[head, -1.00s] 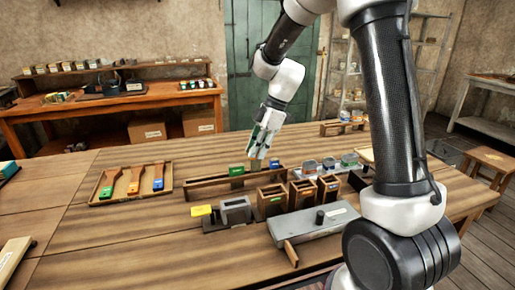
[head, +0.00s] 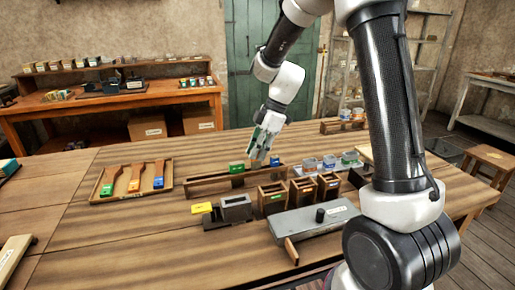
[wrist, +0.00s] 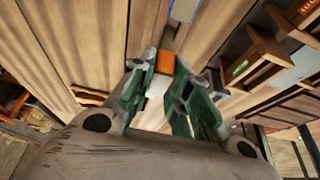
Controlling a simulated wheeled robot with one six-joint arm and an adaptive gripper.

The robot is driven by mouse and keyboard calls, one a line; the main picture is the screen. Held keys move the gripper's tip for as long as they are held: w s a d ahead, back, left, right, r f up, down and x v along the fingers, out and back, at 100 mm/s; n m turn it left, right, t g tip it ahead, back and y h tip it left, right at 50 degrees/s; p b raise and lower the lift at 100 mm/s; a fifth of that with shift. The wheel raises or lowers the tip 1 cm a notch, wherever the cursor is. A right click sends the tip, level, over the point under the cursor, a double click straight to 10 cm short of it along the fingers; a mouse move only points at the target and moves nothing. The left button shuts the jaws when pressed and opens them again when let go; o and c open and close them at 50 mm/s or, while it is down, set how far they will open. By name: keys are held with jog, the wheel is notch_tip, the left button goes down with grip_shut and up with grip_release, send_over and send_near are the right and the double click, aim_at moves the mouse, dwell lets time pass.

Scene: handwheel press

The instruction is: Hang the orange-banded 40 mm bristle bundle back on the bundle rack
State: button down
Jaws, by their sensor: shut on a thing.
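My gripper (head: 264,146) hangs over the back of the workbench, just above the bundle rack (head: 205,187), a long low wooden rail. In the wrist view its green fingers (wrist: 165,95) are shut on the orange-banded bundle (wrist: 165,62), whose orange block shows between the fingertips with a pale part below it. In the head view the bundle is mostly hidden by the fingers. A green-banded bundle (head: 237,168) sits on the rack left of my gripper, and a blue-banded one (head: 274,162) sits to its right. I cannot tell whether the held bundle touches the rack.
Open wooden boxes (head: 272,199) with coloured labels stand in front of the rack. Nearby are a grey block with a yellow piece (head: 203,208), a grey press plate (head: 300,222) and several jars (head: 330,162). A tray (head: 165,186) of brushes lies left; bare bench surrounds it.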

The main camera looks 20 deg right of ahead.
jog(key=shift+f, duration=1.55)
jog(key=c, duration=1.3)
grip_release()
jog(key=v, duration=1.2)
